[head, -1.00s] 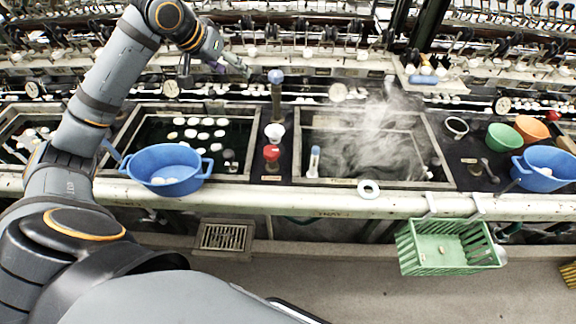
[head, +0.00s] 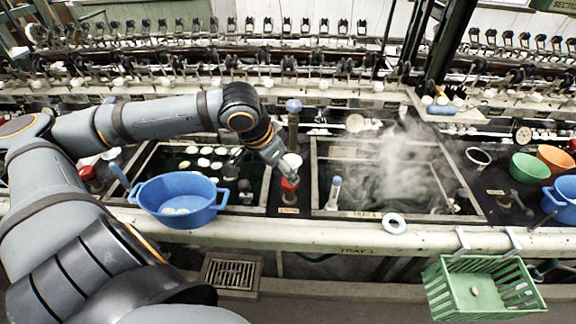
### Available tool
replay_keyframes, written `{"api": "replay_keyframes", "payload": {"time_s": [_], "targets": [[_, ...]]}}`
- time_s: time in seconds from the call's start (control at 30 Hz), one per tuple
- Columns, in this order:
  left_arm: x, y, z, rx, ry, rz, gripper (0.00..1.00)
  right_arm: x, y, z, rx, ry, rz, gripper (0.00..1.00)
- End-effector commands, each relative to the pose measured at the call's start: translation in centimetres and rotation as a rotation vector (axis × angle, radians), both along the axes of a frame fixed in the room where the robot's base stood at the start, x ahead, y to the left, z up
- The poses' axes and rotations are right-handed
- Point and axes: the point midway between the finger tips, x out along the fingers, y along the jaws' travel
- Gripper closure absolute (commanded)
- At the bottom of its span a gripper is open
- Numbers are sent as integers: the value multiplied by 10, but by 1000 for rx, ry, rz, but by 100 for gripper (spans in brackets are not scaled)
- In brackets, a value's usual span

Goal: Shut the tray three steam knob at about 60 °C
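The red steam knob (head: 290,184) stands on the dark strip just left of the steaming basin (head: 316,180), which has a tray label on its front edge. My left gripper (head: 285,173) is at the knob, reaching it from the upper left. The fingers are small and overlap the knob, so I cannot tell if they touch or grip it. A thermometer (head: 333,193) with a blue top stands in the front left corner of the basin; its reading is too small to read. Steam rises from the basin's right half. My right gripper is out of view.
A blue basin (head: 180,190) sits at the left, under my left arm. A white ring (head: 394,223) lies on the front rail. A green crate (head: 450,290) hangs at the front right.

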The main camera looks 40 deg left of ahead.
Motion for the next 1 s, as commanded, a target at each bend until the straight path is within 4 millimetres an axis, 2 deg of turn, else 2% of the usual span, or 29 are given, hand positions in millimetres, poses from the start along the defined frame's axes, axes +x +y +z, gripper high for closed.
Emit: {"api": "replay_keyframes", "payload": {"time_s": [0.03,0.1,0.47,0.63,1.0], "targets": [[0,-1,0,-5,1,-2,35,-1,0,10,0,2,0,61],[3,-1,-8,-9,-7,-5,35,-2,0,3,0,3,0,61],[10,-5,-28,-9,-3,-1,35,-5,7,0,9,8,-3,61],[17,-5,-44,-4,-4,-1,35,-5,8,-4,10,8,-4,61],[19,-5,-50,1,-1,-3,35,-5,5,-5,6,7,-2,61]]}}
